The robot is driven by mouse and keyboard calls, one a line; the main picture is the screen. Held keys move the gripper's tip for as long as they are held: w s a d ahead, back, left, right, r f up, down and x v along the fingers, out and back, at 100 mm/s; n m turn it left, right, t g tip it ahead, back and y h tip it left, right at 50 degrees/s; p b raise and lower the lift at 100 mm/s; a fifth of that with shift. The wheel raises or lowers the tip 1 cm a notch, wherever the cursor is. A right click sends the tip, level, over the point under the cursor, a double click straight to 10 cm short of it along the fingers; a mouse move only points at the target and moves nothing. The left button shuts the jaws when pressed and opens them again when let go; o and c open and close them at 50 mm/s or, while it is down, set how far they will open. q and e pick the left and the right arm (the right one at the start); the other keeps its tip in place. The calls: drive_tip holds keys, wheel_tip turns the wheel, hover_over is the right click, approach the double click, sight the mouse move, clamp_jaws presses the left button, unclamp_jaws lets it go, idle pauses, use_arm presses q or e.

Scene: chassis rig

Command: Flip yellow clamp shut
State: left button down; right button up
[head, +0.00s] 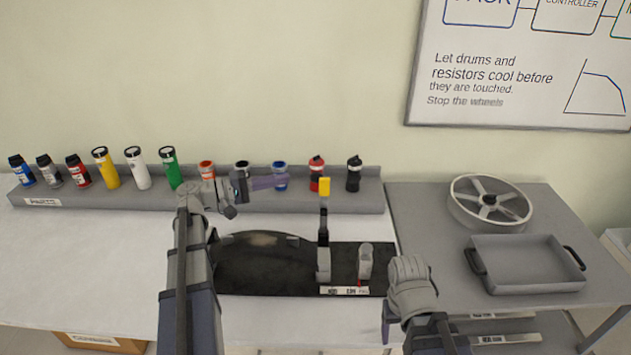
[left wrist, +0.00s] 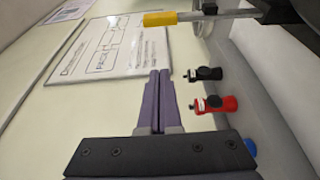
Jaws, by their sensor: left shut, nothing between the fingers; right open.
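The yellow clamp's handle stands upright in the head view, with a yellow tip (head: 324,187) above a dark lever and a grey base (head: 323,264) on the black plate (head: 262,270). In the left wrist view the yellow tip (left wrist: 160,18) is at the top, on a grey rod. My left gripper (head: 287,180) has its purple fingers shut and empty, pointing right, left of the yellow tip with a gap. The fingers also show in the left wrist view (left wrist: 160,72).
A grey rack (head: 300,203) behind the plate holds several coloured cylinders. A second grey post (head: 365,262) stands right of the clamp. On the right side table are a spoked wheel (head: 490,203) and a grey tray (head: 527,285). The white table at left is clear.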

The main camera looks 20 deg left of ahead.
use_arm(q)
drive_tip(key=shift+w+d, duration=0.1)
hover_over(324, 208)
drive_tip(key=w+a, duration=0.1)
drive_tip(key=a, duration=0.2)
drive_tip(key=shift+d, duration=0.1)
idle(0.3)
drive_tip(key=shift+f, duration=0.1)
